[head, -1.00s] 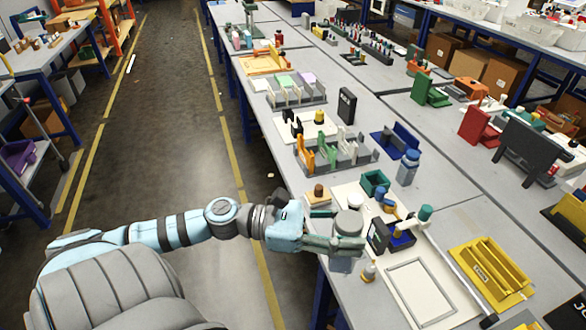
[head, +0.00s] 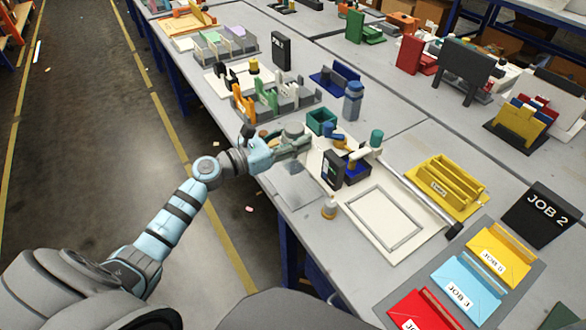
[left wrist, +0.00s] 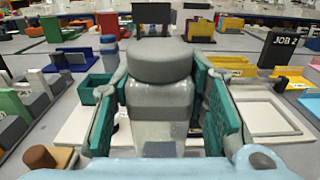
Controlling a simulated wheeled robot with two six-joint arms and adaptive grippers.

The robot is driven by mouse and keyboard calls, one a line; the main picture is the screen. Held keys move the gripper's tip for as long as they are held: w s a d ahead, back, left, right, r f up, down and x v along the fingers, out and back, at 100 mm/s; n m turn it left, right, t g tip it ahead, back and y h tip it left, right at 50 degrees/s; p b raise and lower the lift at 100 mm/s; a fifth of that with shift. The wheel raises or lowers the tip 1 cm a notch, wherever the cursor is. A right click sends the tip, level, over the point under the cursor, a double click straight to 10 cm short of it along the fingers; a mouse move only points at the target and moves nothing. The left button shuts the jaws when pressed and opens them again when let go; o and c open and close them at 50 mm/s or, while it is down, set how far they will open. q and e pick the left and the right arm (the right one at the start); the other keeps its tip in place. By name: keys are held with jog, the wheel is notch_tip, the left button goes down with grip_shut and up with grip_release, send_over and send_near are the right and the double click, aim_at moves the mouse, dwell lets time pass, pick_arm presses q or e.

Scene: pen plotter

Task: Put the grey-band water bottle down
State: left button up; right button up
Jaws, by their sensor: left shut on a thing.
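My left gripper (head: 292,143) is shut on the grey-band water bottle. In the head view mainly its round grey cap (head: 293,130) shows; the gripper hides most of its body. In the left wrist view the bottle (left wrist: 160,104) stands upright between the two green finger pads, with a grey cap, a grey band at the shoulder and a clear body. Its base is hidden, so I cannot tell whether it touches the table. It is near the table's left edge, beyond a bare grey mat (head: 295,186). My right gripper is not in view.
The pen plotter (head: 333,169) with its white board (head: 375,224) is right of the mat. A green box (head: 321,121) and a blue-capped bottle (head: 353,100) stand behind. A grey divided tray (head: 292,107) is beyond the gripper.

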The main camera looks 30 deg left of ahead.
aim_at(286, 161)
pick_arm(q)
notch_tip(286, 161, down, 7)
jog(key=shift+f+b, duration=0.1)
jog(key=shift+b, duration=1.15)
jog(key=shift+f, duration=0.1)
jog(key=o, duration=1.1)
jog(key=shift+o, duration=0.2)
jog(key=shift+r, duration=0.25)
jog(key=b+v, duration=0.1)
jog(key=v, duration=1.1)
